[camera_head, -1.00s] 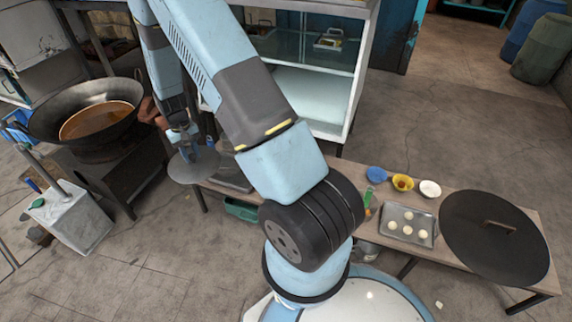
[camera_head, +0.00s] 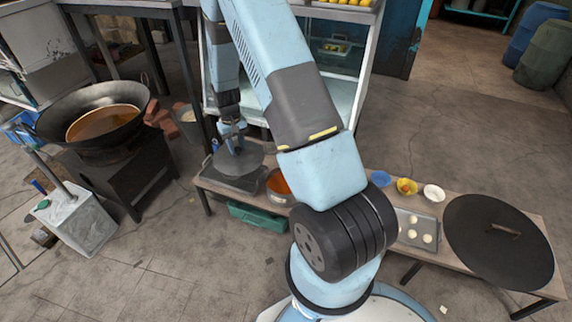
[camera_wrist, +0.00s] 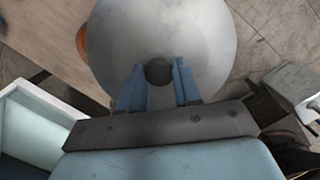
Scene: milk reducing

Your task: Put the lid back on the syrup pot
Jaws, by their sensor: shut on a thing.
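My gripper (camera_head: 235,143) is shut on the dark knob of a round grey lid (camera_head: 246,162). The wrist view shows the knob between the two blue fingers (camera_wrist: 158,74), with the lid (camera_wrist: 165,30) spread wide beyond them. The syrup pot (camera_head: 279,184), with orange syrup in it, stands uncovered on the low table, just right of the lid in the head view. My arm partly hides the pot. In the wrist view only an orange sliver of the pot (camera_wrist: 82,41) shows past the lid's left edge. The lid appears to be above a dark tray.
The dark tray (camera_head: 222,182) lies on the table's left end. A large wok (camera_head: 62,112) of orange liquid stands at left. Bowls, a dough tray (camera_head: 417,233) and a big dark lid (camera_head: 498,250) occupy the table's right side. A shelf unit (camera_head: 345,92) stands behind.

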